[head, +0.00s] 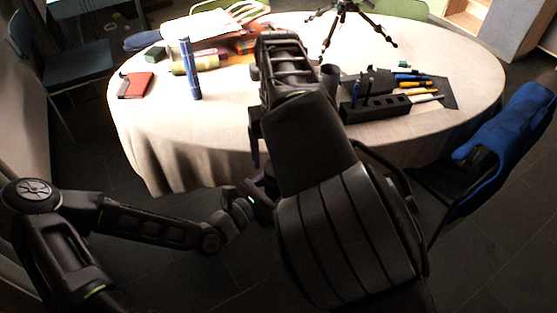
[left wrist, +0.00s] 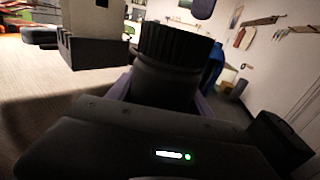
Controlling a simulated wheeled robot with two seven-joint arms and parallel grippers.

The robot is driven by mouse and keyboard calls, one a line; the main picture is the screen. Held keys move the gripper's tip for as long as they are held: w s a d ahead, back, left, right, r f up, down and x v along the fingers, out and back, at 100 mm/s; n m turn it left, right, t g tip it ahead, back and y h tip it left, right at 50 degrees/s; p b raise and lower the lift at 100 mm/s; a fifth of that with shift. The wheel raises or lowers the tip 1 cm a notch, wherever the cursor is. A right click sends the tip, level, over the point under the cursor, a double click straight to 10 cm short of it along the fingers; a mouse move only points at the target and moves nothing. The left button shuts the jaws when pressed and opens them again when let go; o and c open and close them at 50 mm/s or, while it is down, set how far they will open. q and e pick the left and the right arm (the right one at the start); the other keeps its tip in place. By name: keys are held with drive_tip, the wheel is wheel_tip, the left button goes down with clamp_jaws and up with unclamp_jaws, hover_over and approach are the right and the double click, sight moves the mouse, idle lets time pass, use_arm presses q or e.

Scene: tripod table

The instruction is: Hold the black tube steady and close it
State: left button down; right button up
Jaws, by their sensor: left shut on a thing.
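In the left wrist view, a black tube (left wrist: 172,75) with a wide ribbed top stands between the fingers of my left gripper (left wrist: 162,95), which is shut on it. Its lower part is hidden by the gripper body.
The round table (head: 225,135) has a pale cloth. On it are a blue cylinder (head: 189,68), a red box (head: 135,85), a black holder (head: 375,107) with pens near it, and a small tripod (head: 345,22). A chair with a blue garment (head: 505,135) stands right.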

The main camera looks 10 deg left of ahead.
drive_tip(key=shift+r, duration=0.55)
drive_tip(key=shift+c, duration=0.4)
